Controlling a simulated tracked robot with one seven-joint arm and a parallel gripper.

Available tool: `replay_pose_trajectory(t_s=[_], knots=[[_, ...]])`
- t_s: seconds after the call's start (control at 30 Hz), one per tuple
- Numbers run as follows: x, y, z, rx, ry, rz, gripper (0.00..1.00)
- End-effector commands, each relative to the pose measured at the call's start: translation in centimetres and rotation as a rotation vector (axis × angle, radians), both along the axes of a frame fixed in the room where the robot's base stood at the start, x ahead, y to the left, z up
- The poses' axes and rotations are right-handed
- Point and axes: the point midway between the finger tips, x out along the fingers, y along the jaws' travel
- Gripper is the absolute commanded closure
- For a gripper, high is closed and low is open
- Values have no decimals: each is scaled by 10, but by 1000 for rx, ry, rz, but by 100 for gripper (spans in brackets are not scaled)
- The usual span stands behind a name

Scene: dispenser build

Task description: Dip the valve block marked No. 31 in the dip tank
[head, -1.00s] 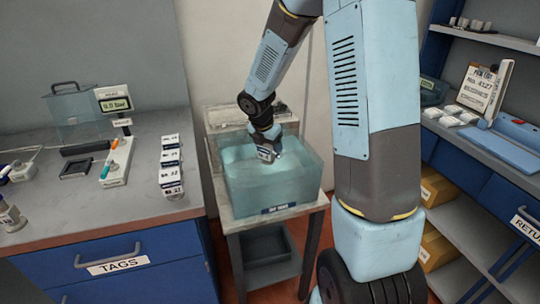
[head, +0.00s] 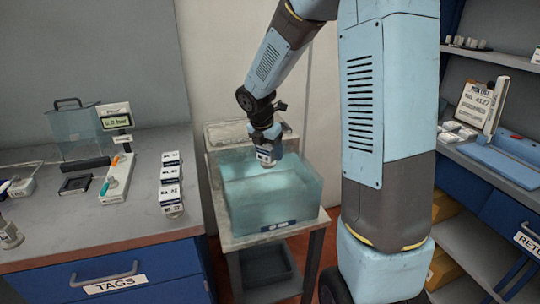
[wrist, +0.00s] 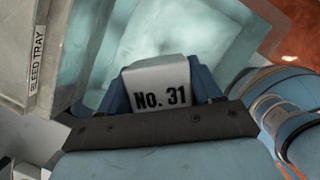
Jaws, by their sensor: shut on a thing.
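The valve block marked No. 31 (wrist: 158,82) is a pale block between my fingers, its label readable in the wrist view. My gripper (head: 267,150) is shut on it. In the head view the block (head: 266,157) shows below the fingers, over the back part of the dip tank. The dip tank (head: 285,215) is a clear box of pale blue-green liquid on a small stand. The block seems to be at about the tank's rim height; I cannot tell whether its lower end touches the liquid.
A bleed tray (wrist: 40,60) lies beside the tank in the wrist view. Shelves with a pick list (head: 478,103) are at the right.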

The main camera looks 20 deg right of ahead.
Motion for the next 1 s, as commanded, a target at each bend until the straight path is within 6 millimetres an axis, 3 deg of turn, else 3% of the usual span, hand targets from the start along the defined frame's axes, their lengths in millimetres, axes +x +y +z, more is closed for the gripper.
replay_pose_trajectory(t_s=[0.6,1.0], knots=[[0,0,38,0,-2,2,100],[0,1,45,0,-1,1,100]])
